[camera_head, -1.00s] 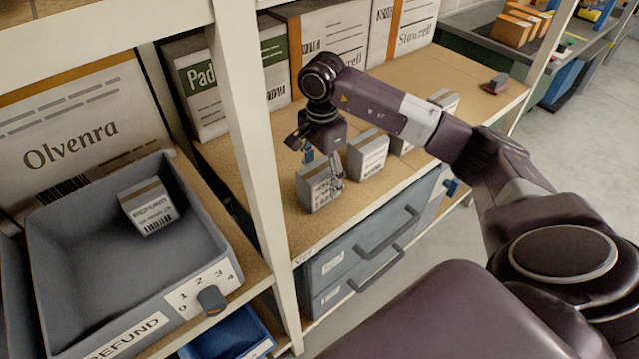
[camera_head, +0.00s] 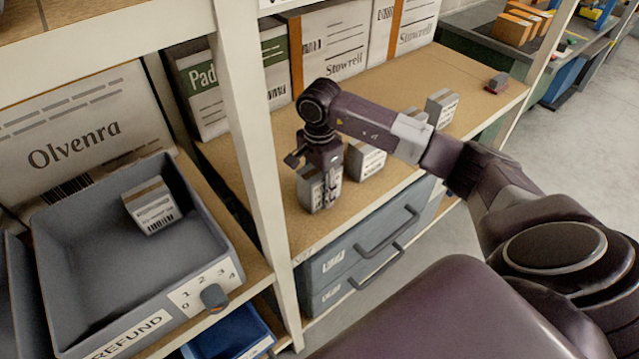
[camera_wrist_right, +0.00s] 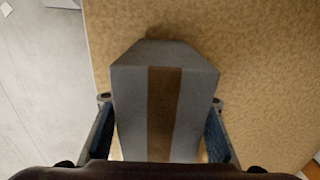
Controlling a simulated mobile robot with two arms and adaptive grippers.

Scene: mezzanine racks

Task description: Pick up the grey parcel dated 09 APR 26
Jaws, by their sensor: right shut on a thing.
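A grey parcel (camera_head: 306,192) with a brown tape strip stands on the wooden shelf near its front left, beside the white upright. Its printed label is too small and too covered to read, so I cannot tell its date. My right gripper (camera_head: 323,187) comes down over it from above and is shut on it. In the right wrist view the parcel (camera_wrist_right: 190,95) sits between the two fingers, one along each side. It appears to rest on the shelf. My left gripper is not in view.
Other grey parcels stand behind on the shelf, one close by (camera_head: 366,162) and one farther right (camera_head: 442,108). A grey REFUND bin (camera_head: 75,330) at left holds one parcel (camera_head: 150,205). Large cartons (camera_head: 335,45) line the back. Blue drawers (camera_head: 350,255) lie below.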

